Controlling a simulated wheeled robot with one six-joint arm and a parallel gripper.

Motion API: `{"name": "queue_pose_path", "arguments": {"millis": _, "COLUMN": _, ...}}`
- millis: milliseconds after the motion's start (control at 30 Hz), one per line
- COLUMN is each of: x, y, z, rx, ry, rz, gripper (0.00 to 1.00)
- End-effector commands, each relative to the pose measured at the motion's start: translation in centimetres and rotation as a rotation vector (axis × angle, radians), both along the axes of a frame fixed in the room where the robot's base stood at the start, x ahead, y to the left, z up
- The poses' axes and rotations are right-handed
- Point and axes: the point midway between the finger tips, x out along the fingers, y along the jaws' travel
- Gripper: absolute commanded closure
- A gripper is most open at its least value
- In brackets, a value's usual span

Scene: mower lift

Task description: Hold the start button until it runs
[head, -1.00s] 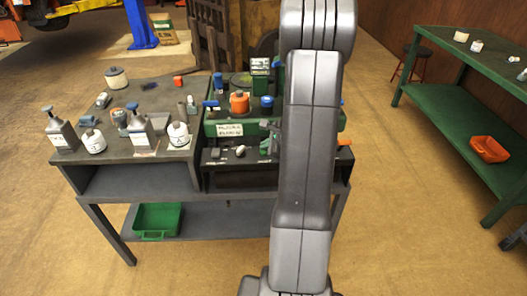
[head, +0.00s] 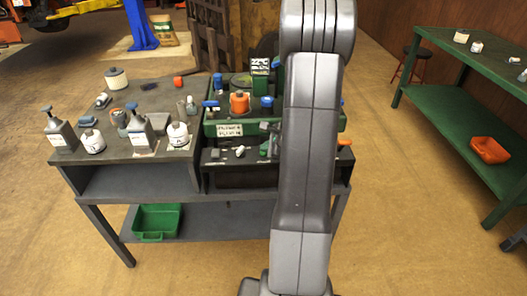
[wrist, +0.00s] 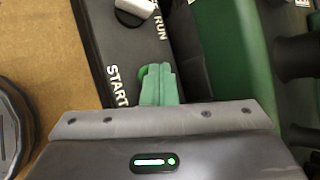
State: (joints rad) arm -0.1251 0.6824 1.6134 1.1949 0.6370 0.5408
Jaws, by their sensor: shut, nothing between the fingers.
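The dark control panel (wrist: 125,50) shows the words START and RUN in the wrist view. The green start button (wrist: 142,72) shows only as a small rim beside START; the rest is hidden by my fingers. My gripper (wrist: 158,70) is shut and empty, its green fingertips over or against the button. I cannot tell whether the button is pressed in. A light grey switch lever (wrist: 135,7) on a dark round base sits near RUN. In the head view, my gripper (head: 268,149) is at the panel front (head: 222,156), partly hidden by my arm.
The green machine (head: 210,129) stands behind the panel. Pump bottles (head: 59,133) and white containers crowd the bench to the left. A green bin (head: 157,222) is on the lower shelf. A green table (head: 450,95) stands right, with open floor between.

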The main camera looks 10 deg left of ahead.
Motion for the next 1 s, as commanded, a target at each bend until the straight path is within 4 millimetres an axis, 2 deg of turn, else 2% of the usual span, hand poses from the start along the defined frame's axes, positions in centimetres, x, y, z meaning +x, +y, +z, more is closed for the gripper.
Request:
{"name": "queue_pose_path", "arguments": {"millis": 267, "x": 0.0, "y": 0.0, "z": 0.1, "rx": 0.0, "ry": 0.001, "rz": 0.001, "gripper": 1.0}}
{"name": "queue_pose_path", "arguments": {"millis": 600, "x": 0.0, "y": 0.0, "z": 1.8, "rx": 0.0, "ry": -0.001, "rz": 0.001, "gripper": 1.0}}
{"name": "queue_pose_path", "arguments": {"millis": 1000, "x": 0.0, "y": 0.0, "z": 2.1, "rx": 0.0, "ry": 0.0, "rz": 0.0, "gripper": 1.0}}
